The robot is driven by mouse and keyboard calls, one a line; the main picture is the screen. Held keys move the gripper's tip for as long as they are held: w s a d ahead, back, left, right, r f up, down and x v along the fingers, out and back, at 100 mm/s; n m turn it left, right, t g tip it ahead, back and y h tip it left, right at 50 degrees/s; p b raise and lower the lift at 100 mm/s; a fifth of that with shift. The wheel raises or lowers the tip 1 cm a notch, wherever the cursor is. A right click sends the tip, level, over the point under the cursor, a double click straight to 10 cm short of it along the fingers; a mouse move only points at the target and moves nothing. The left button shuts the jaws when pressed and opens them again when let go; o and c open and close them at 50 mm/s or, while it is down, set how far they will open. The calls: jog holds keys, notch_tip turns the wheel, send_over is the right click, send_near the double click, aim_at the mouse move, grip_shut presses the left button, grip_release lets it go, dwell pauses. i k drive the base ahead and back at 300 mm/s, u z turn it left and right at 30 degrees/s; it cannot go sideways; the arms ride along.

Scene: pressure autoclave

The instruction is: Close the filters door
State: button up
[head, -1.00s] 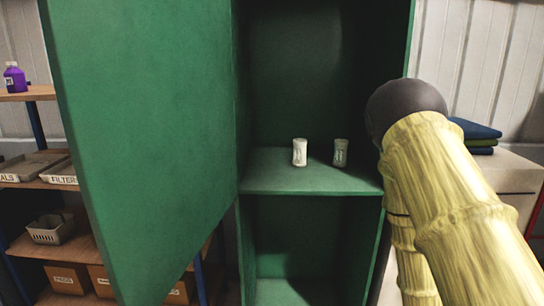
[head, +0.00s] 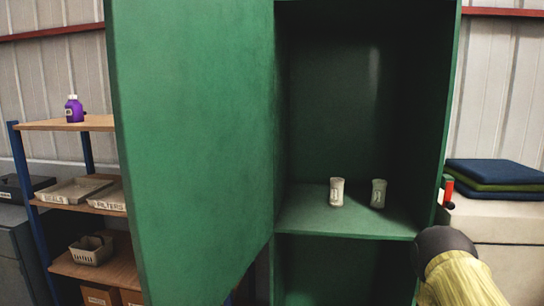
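The green cabinet door (head: 195,150) stands wide open, hinged on the left side of the green cabinet (head: 345,226). Inside on the shelf stand two small upright filter-like cylinders, a white one (head: 337,192) on the left and a greyer one (head: 379,194) on the right. My arm in its yellow sleeve shows at the lower right, in front of the cabinet's right edge. My gripper itself is not visible, and the arm is apart from the door in the picture.
A shelving rack (head: 100,124) stands behind the door at the left, with a purple bottle (head: 74,109), trays and a basket (head: 92,250). At the right, folded cloths (head: 497,178) lie on a pale surface (head: 500,222).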

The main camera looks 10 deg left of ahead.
aim_at(192, 82)
jog(key=z, duration=3.05)
jog(key=k, duration=2.05)
jog(key=u, duration=2)
jog(key=i, duration=1)
jog(key=z, duration=0.4)
